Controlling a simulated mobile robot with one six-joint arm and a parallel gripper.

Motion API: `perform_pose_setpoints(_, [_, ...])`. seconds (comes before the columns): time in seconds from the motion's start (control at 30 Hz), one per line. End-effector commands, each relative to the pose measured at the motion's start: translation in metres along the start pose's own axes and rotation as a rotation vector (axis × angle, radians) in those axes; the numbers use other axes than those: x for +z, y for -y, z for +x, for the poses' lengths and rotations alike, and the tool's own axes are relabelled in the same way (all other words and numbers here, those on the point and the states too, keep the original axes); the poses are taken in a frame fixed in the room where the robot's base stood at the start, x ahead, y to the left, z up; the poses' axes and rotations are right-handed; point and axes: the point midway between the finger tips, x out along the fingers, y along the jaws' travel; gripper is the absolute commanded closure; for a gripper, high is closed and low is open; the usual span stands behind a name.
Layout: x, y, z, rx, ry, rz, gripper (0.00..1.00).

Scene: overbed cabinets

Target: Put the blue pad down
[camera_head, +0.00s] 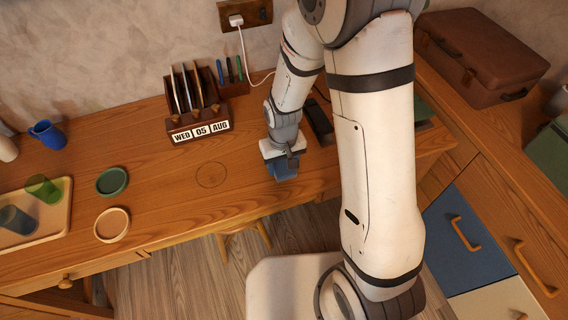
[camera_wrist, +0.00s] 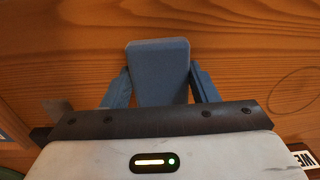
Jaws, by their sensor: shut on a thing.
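The blue pad (camera_wrist: 158,72) is a flat block with rounded corners, held between the two blue fingers of my gripper (camera_wrist: 160,88) in the wrist view. In the head view my gripper (camera_head: 283,164) is low over the right part of the wooden desk, near its front edge, with the pad (camera_head: 286,172) below it. I cannot tell whether the pad touches the desk. A thin dark ring (camera_head: 211,175) is marked on the bare desk, left of my gripper; part of it shows at the right of the wrist view (camera_wrist: 292,92).
A wooden desk organizer with a date display (camera_head: 201,132) stands behind the ring. A green round dish (camera_head: 112,181), a cream round dish (camera_head: 112,225) and a tray (camera_head: 62,213) with cups are at left. A dark object (camera_head: 319,120) lies right of my gripper. Desk around the ring is clear.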

Motion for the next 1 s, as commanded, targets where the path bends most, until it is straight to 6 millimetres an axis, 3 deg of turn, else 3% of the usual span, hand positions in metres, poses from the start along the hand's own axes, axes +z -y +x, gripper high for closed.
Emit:
perform_pose_setpoints(0.53, [0.0,-0.001,0.014,0.0,0.0,0.002,0.71])
perform_pose_setpoints(0.57, [0.0,-0.001,0.014,0.0,0.001,0.002,0.46])
perform_pose_setpoints(0.8, [0.002,-0.001,0.013,0.0,0.005,0.003,0.26])
perform_pose_setpoints(1.0, [0.0,-0.001,-0.009,0.0,0.0,0.003,0.25])
